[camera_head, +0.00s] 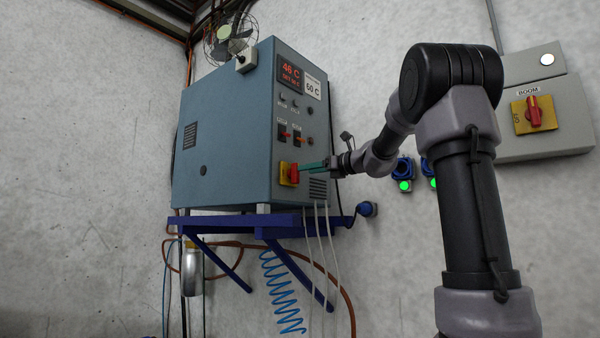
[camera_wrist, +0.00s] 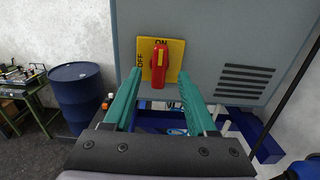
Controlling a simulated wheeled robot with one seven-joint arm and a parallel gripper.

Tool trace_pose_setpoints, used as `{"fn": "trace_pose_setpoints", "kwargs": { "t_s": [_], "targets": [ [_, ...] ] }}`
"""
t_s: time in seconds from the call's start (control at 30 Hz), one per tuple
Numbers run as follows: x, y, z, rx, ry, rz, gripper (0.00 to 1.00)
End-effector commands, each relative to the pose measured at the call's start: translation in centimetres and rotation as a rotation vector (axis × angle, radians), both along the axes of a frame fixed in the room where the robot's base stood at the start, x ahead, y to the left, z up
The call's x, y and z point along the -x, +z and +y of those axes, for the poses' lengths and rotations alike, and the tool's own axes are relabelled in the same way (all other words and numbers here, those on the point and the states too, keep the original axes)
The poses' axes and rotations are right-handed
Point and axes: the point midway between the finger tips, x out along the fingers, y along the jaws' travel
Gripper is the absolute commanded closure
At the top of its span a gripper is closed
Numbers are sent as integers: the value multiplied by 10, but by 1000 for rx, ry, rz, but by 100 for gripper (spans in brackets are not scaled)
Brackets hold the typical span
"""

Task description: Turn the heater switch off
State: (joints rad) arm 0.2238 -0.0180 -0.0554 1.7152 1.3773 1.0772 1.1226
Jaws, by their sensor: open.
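The heater switch is a red knob (camera_wrist: 158,66) on a yellow plate (camera_wrist: 176,50) on the front of a blue-grey heater cabinet (camera_wrist: 215,25). "ON" is printed at the plate's top and "OFF" at its left. The knob stands upright, its mark towards ON. In the head view the red knob (camera_head: 294,174) sits low on the cabinet (camera_head: 225,130). My gripper (camera_wrist: 160,74) is open, its two teal fingers on either side of the knob. I cannot tell whether they touch it. The gripper also shows in the head view (camera_head: 304,168), in front of the switch.
The cabinet display (camera_head: 290,76) reads 46 C. A blue shelf (camera_head: 240,222) carries the cabinet, with cables hanging below. A grey box with another red switch (camera_head: 534,112), labelled BOOM, is on the right wall. A blue drum (camera_wrist: 76,95) stands left in the wrist view.

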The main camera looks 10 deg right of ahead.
Motion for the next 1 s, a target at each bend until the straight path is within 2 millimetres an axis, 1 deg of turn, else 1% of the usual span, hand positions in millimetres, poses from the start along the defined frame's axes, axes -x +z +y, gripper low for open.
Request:
{"fn": "trace_pose_setpoints", "kwargs": {
  "t_s": [0.03, 0.1, 0.23, 0.4, 0.63, 0.67, 0.7, 0.77, 0.8, 1.0],
  "targets": [
    [-8, 0, 6, 1, 2, 0, 43],
    [-17, 0, 14, -1, 3, 1, 43],
    [-30, -1, 22, 1, 1, 0, 43],
    [-36, 0, 28, 2, 1, -1, 43],
    [-37, 0, 28, 2, 0, 0, 43],
    [-37, 0, 28, 2, 0, 0, 46],
    [-37, 0, 28, 2, 0, 0, 62],
    [-37, 0, 28, 2, 0, 0, 85],
    [-37, 0, 28, 2, 0, 0, 100],
    [-37, 0, 28, 5, 0, -2, 100]
  ]
}}
